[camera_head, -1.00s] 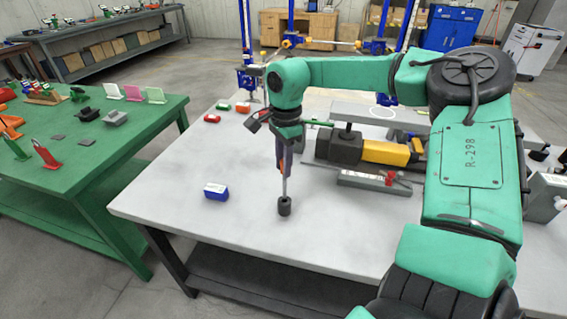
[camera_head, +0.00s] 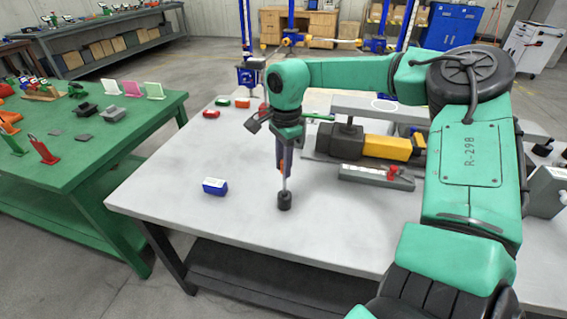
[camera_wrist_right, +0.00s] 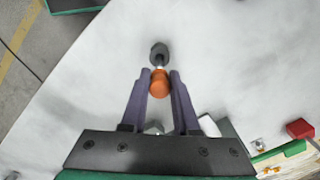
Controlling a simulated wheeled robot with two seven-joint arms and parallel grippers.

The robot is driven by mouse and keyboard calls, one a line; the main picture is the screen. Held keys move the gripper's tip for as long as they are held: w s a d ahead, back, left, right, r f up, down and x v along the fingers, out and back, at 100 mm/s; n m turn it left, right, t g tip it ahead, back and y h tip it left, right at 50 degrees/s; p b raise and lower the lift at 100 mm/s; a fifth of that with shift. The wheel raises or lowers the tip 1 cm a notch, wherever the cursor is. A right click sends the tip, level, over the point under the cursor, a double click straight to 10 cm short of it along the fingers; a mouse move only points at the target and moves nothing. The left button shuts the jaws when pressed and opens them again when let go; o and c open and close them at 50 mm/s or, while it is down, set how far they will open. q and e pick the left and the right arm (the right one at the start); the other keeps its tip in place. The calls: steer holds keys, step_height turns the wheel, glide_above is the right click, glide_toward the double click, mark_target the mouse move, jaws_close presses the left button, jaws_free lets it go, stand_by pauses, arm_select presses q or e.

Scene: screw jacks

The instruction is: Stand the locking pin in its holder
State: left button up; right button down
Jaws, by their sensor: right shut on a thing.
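The locking pin shows in the right wrist view as a rounded orange head (camera_wrist_right: 159,84) with a thin pale metal shaft. My right gripper (camera_wrist_right: 161,76) is shut on it, with a purple finger on each side of the head. In the head view my right gripper (camera_head: 284,168) points down above the bench, and the pin's shaft (camera_head: 285,184) hangs upright below it. A short dark cylinder (camera_head: 284,201), apparently the holder, is at the shaft's lower end, also in the right wrist view (camera_wrist_right: 159,51). I cannot tell how far the shaft is inside. My left gripper is out of view.
A blue block (camera_head: 214,187) stands on the grey bench (camera_head: 180,225) left of the cylinder. A grey and yellow device (camera_head: 385,146) and a grey bar with a red part (camera_head: 375,177) lie behind to the right. The bench's front is clear.

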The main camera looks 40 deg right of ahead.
steer(key=shift+f+b, duration=1.3)
steer(key=shift+f, duration=0.35)
steer(key=c, duration=0.6)
jaws_free()
steer(key=shift+r, duration=0.1)
steer(key=r, duration=1.4)
steer(key=shift+d+r, duration=0.2)
steer(key=shift+d, duration=0.05)
steer(key=shift+r, duration=0.1)
